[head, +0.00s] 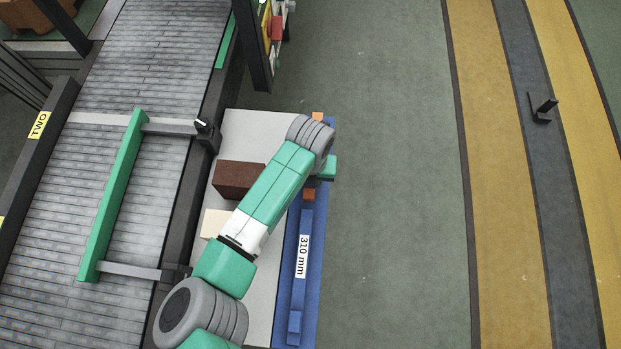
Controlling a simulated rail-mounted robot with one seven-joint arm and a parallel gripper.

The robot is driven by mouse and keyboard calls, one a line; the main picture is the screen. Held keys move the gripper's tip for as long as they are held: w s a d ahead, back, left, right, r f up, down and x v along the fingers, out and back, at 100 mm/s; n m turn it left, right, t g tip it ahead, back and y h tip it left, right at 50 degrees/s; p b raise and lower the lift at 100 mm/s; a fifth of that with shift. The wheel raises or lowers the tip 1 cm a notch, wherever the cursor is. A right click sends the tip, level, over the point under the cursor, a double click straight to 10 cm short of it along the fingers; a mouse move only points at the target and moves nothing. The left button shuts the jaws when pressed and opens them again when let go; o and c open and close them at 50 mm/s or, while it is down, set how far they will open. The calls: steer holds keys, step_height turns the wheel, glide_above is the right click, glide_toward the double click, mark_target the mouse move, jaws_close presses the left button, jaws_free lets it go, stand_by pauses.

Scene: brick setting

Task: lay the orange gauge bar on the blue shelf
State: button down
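The blue shelf (313,262) is a long narrow strip along the right side of a pale grey surface. A blue bar-shaped piece with a "310 mm" label (302,256) lies along it. My gripper's fingers are hidden under my wrist, which is above the far part of the shelf.
A brown block (238,178) and a cream block (214,223) sit on the pale grey surface (240,130) left of my arm. A roller conveyor (150,60) with a green guide rail (113,197) runs along the left.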

steer(key=shift+f, duration=0.6)
steer(key=shift+f, duration=0.1)
steer(key=c, duration=1.1)
jaws_free()
step_height(320, 180, up, 12)
steer(key=shift+r+p, duration=0.15)
steer(key=shift+p, duration=1.05)
